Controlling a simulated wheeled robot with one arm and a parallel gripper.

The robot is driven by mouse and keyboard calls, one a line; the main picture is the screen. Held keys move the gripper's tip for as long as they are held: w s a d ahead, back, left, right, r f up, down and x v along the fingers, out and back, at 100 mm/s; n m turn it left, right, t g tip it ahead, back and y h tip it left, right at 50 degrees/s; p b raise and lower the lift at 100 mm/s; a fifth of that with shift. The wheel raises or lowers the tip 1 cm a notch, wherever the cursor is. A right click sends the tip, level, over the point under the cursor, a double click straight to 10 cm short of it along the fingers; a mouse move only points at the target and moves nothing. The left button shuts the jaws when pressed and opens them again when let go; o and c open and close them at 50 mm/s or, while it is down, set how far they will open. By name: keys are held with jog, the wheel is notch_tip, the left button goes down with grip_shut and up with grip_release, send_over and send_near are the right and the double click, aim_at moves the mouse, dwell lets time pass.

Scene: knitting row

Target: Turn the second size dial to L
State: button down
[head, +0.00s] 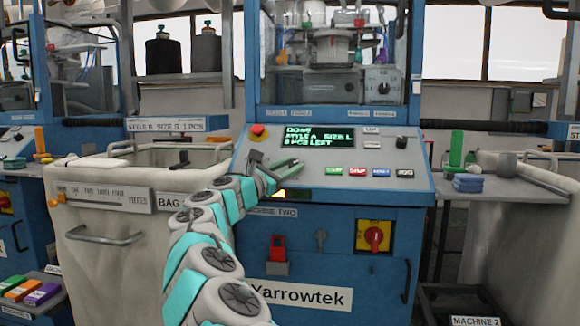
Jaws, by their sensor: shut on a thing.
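My gripper (284,170) is low over the left part of the sloping control panel (415,177) of the middle machine. A dark knob (401,142) is at the panel's upper right, apart from my gripper. A round dial (383,80) is higher up behind the machine's window; its setting is too small to read.
A red stop button (258,131) is left of the screen. Several coloured buttons (357,171) line the panel's front. A pale bag bin (105,245) stands left. A grey side table (500,185) with a green cylinder (456,148) and folded blue cloth (468,183) is right.

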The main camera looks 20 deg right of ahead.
jog(key=c, duration=0.6)
grip_release()
jog(key=shift+o, duration=0.2)
jog(key=v, duration=0.7)
jog(key=shift+s+a, duration=0.15)
jog(key=shift+a, duration=0.2)
jog(key=shift+f, duration=0.1)
